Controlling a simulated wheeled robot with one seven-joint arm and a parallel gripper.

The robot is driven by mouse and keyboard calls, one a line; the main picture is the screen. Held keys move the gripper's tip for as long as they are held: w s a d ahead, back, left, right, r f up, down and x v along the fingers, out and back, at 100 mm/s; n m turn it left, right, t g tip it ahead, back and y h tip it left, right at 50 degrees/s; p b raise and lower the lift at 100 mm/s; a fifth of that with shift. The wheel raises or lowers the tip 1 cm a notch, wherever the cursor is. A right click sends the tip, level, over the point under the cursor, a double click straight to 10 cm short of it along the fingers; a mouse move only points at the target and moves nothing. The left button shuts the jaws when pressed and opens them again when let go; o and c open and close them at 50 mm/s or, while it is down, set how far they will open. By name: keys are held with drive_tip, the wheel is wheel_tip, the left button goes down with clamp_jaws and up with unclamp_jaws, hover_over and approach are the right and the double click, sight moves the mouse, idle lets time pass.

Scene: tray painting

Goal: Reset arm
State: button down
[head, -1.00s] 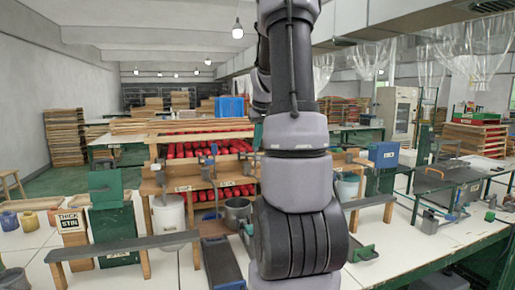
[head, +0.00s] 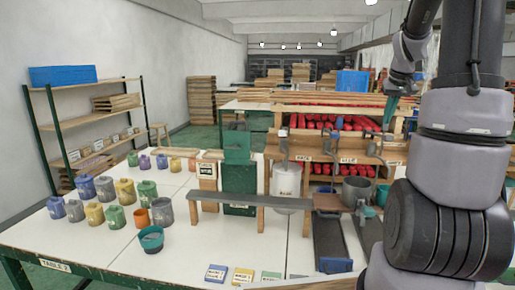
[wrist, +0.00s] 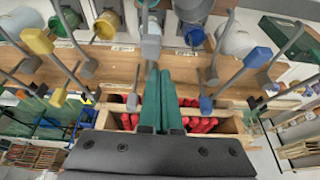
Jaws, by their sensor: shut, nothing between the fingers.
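My arm stands at the right side of the head view, folded upright. Its gripper (head: 389,110) hangs behind the upper arm links, with teal fingers pointing down above the wooden rack. In the wrist view my gripper (wrist: 160,78) has its two teal fingers side by side, closed together with nothing between them. Below the fingers in that view lie the wooden rack (wrist: 215,75) and red rolls (wrist: 200,126) in its compartments. The fingers appear apart from the rack.
A white table (head: 105,245) bears several coloured paint pots (head: 125,191) at left. A grey bench (head: 255,200) and a white bucket (head: 286,181) stand mid-table. A shelf unit (head: 88,119) with a blue bin (head: 62,75) is at far left. Open floor lies behind the table.

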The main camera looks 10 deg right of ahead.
drive_tip(key=s+a+r+t, duration=0.1)
drive_tip(key=s+a+r, duration=0.2)
drive_tip(key=a, duration=0.2)
drive_tip(key=s+a+r+y, duration=0.1)
drive_tip(key=s+a+r, duration=0.15)
drive_tip(key=a, duration=0.35)
drive_tip(key=s+a+r+t, duration=0.1)
drive_tip(key=s+a+r, duration=0.1)
drive_tip(key=s+a, duration=0.25)
drive_tip(key=s+a+m+t+y, duration=0.1)
drive_tip(key=s+a, duration=0.9)
drive_tip(key=s, duration=0.2)
drive_tip(key=shift+a+r+y, duration=0.15)
drive_tip(key=shift+a+y, duration=0.15)
drive_tip(key=shift+y, duration=0.1)
